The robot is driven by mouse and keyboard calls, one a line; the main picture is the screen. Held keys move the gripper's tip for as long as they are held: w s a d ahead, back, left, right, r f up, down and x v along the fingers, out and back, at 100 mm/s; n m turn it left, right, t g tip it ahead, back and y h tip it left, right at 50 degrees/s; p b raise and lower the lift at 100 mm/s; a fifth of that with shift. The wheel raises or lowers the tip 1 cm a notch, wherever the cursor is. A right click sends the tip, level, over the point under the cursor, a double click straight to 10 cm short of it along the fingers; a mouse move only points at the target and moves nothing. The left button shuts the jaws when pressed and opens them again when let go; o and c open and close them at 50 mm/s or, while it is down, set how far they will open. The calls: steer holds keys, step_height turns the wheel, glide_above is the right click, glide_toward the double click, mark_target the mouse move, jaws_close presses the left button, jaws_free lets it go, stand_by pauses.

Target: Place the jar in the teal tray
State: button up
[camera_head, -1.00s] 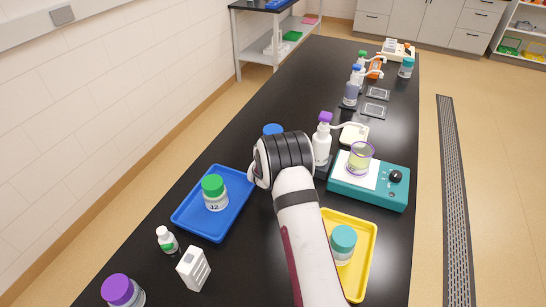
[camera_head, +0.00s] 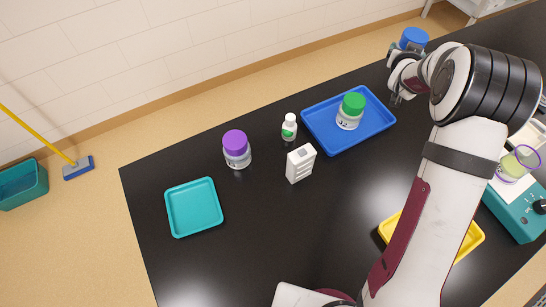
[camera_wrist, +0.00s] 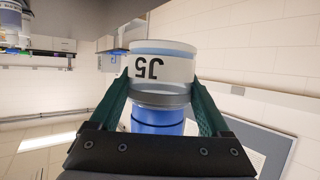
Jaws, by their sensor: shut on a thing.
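The blue-lidded jar (camera_head: 413,38) is in my gripper, at the upper right of the head view, beyond the table's far edge in the picture. In the wrist view the jar (camera_wrist: 162,68) shows a clear body with a white label, upside down in the picture, and its blue lid below. The fingers of my gripper (camera_wrist: 160,90) press on it from both sides. The teal tray (camera_head: 193,208) lies flat and empty at the left end of the black table, far from my gripper.
A purple-lidded jar (camera_head: 236,150), a small white bottle (camera_head: 289,127) and a white block (camera_head: 300,163) stand between the teal tray and a blue tray (camera_head: 325,143) holding a green-lidded jar (camera_head: 350,111). A yellow tray (camera_head: 467,245) is partly behind my arm.

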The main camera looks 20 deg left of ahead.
steer(key=s+a+r+n+g+y, duration=0.1)
steer(key=s+a+n+y, duration=0.25)
steer(key=a, duration=0.75)
steer(key=s+a+r+n+y, duration=0.15)
steer(key=a+n+y, duration=0.3)
steer(key=a, duration=0.65)
steer(key=s+a+f+n+g+y, duration=0.2)
steer(key=s+a+n+g+y, duration=0.35)
steer(key=s+a, duration=0.8)
steer(key=n+g+y, duration=0.1)
steer(key=n+g, duration=1)
steer(key=g, duration=0.1)
glide_above(195, 208)
step_height(195, 208, down, 3)
step_height(195, 208, down, 15)
steer(key=shift+r, duration=0.1)
